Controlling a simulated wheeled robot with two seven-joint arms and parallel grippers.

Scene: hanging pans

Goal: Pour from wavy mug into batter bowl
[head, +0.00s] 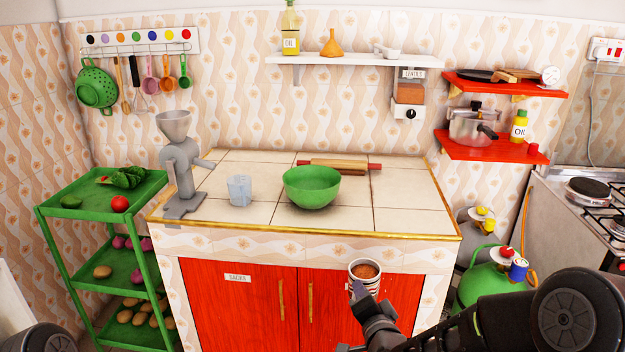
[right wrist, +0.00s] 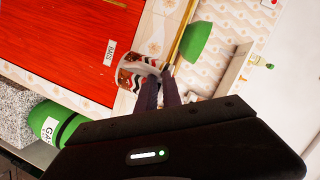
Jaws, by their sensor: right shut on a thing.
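The wavy mug (head: 377,284) is white with dark and red wavy bands and holds brown contents. My right gripper (head: 358,290) is shut on it and holds it roughly upright in front of the red cabinet doors, below the counter's edge. In the right wrist view the mug (right wrist: 130,80) sits at the tips of the gripper fingers (right wrist: 162,84). The green batter bowl (head: 312,188) stands on the tiled counter, above and left of the mug in the head view. It also shows in the right wrist view (right wrist: 197,43). The bowl's bottom is hidden. My left gripper is out of view.
On the counter (head: 410,216) are a clear cup (head: 239,190) left of the bowl, a grey grinder (head: 180,170) and a rolling pin (head: 340,165) behind the bowl. A green gas bottle (head: 485,282) stands right of the cabinet. The counter's front right is clear.

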